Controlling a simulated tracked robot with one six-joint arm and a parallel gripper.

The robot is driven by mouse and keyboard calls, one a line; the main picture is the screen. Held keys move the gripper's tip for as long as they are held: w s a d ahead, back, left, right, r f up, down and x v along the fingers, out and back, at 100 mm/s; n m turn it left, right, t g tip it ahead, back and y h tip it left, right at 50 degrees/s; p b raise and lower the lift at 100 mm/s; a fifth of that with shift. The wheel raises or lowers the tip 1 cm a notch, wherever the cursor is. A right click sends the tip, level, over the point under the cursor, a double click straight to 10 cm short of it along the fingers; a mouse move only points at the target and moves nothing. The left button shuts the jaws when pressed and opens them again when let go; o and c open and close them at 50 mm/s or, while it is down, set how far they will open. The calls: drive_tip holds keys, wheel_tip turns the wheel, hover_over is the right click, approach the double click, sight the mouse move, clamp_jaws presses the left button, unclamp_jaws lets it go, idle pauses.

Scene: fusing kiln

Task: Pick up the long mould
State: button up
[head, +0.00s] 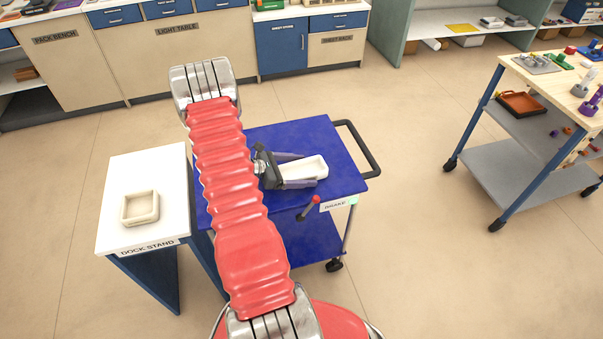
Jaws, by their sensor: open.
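The long mould (306,168) is a white, shallow, oblong tray on the blue top of a cart. My gripper (309,169) is open, with one dark finger along the mould's far side and the other along its near side. The mould lies between the fingers, and its right end sticks out past them. I cannot tell whether either finger touches it. Its left end is close to the gripper's palm.
The blue cart (335,150) has a black handle at right and a red-knobbed brake lever (312,204) at its front edge. A square cream mould (140,208) sits on the white dock stand (118,180) at left. A wooden-topped trolley (550,78) stands at right. Open floor lies between.

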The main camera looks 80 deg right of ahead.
sight(301, 174)
drive_tip(key=shift+c, duration=0.2)
idle(0.3)
drive_tip(key=c, duration=1.3)
drive_tip(key=shift+r, duration=0.2)
wheel_tip(301, 174, up, 10)
drive_tip(key=shift+f, duration=0.15)
idle(0.5)
